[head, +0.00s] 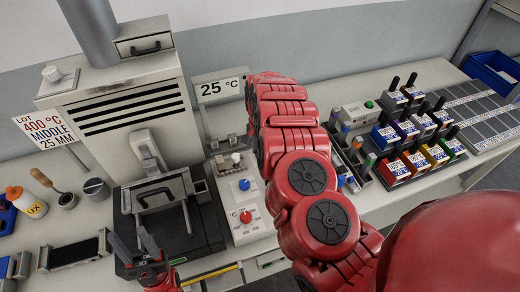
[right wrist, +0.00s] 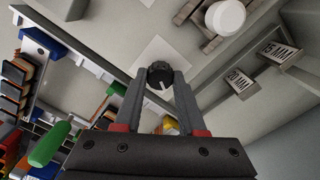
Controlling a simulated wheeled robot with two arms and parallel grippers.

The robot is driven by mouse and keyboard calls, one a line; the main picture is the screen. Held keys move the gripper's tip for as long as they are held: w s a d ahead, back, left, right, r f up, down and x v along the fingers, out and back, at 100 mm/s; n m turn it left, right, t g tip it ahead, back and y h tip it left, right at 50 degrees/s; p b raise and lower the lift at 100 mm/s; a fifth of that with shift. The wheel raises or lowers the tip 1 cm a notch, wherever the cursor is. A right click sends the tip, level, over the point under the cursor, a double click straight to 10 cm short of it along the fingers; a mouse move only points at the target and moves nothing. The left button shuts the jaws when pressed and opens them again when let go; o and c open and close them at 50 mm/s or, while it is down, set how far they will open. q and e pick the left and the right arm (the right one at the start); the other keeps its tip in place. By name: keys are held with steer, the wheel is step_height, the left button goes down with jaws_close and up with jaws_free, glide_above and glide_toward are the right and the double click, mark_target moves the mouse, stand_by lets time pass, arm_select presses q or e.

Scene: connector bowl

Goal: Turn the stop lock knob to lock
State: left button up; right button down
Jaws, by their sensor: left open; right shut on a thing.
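In the right wrist view a dark round knob (right wrist: 160,76) with a white pointer mark sits between the tips of my right gripper (right wrist: 160,82). The fingers are closed against its sides. The pointer slants toward the lower right of that picture; any lock marking around it is not readable. In the head view my right arm hides its own gripper and the knob. My left gripper (head: 140,262) is open and empty at the lower left of the head view, in front of the grey press.
The grey press (head: 140,100) with a lot card (head: 45,127) stands at left. A control box (head: 243,215) with blue and red knobs is beside my right arm. Several coloured blocks (head: 420,155) stand at right. A UX bottle (head: 25,202) is at far left.

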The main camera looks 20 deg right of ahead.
steer(key=m, duration=0.3)
steer(key=shift+m, duration=0.4)
steer(key=m, duration=0.2)
steer(key=shift+m, duration=0.3)
steer(key=m, duration=0.4)
steer(key=shift+f, duration=0.1)
steer(key=shift+m+b, duration=0.6)
steer(key=shift+m, duration=0.4)
steer(key=c, duration=0.5)
jaws_free()
steer(key=shift+r, duration=0.2)
